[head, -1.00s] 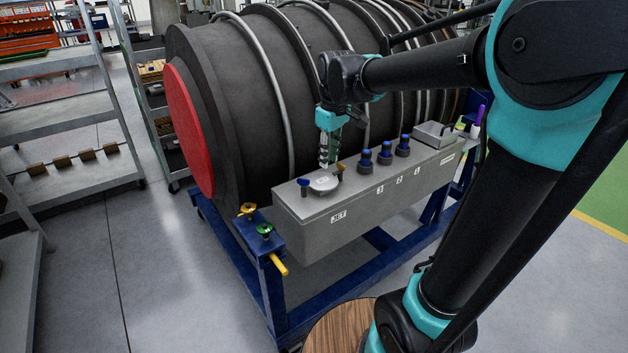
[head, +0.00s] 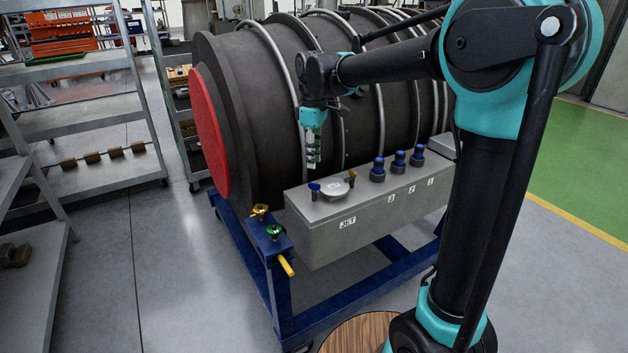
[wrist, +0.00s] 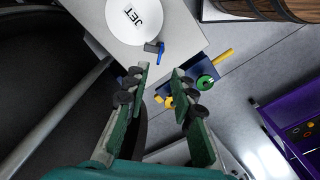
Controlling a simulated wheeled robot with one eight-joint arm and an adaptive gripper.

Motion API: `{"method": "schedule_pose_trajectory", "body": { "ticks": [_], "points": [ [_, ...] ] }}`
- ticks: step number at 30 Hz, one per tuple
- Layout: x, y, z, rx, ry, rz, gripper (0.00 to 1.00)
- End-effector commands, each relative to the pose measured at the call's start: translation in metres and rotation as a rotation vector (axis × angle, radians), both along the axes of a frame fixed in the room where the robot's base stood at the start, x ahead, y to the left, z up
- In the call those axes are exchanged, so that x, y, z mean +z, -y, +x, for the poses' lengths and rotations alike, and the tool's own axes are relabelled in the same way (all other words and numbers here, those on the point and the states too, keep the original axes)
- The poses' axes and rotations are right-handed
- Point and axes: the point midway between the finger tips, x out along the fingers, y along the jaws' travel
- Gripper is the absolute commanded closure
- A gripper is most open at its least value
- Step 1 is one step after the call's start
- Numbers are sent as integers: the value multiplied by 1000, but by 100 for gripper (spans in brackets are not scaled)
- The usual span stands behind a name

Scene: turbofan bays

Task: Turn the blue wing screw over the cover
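The blue wing screw (head: 315,188) stands at the left end of the grey box's top, beside the round pale cover (head: 336,190). In the wrist view the blue wing screw (wrist: 155,47) is at the edge of the cover (wrist: 133,20), which is lettered JET, just beyond the fingertips. A brownish-orange wing screw (head: 352,174) stands at the cover's other side. My gripper (head: 312,163) hangs fingers-down above the box's left end, apart from the blue screw. The wrist view shows my gripper (wrist: 160,72) open, with nothing between its fingers.
The grey box (head: 330,236) carries several blue-capped knobs (head: 399,160) to the right. A blue frame bracket (head: 268,243) holds a yellow wing screw (head: 259,210) and a green one (head: 274,231). The dark engine body (head: 265,110) rises close behind my gripper. Shelves stand left.

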Motion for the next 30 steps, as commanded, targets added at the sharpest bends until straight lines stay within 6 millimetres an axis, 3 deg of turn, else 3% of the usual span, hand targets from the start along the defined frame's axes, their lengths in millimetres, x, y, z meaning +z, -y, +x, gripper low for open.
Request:
{"method": "schedule_pose_trajectory", "body": {
  "ticks": [6,13,26,30],
  "points": [
    [-43,0,0,-1,0,0,75],
    [-72,0,0,-1,0,0,75],
    [-81,0,0,-1,0,0,75],
    [-81,0,0,-1,0,0,92]
  ]
}}
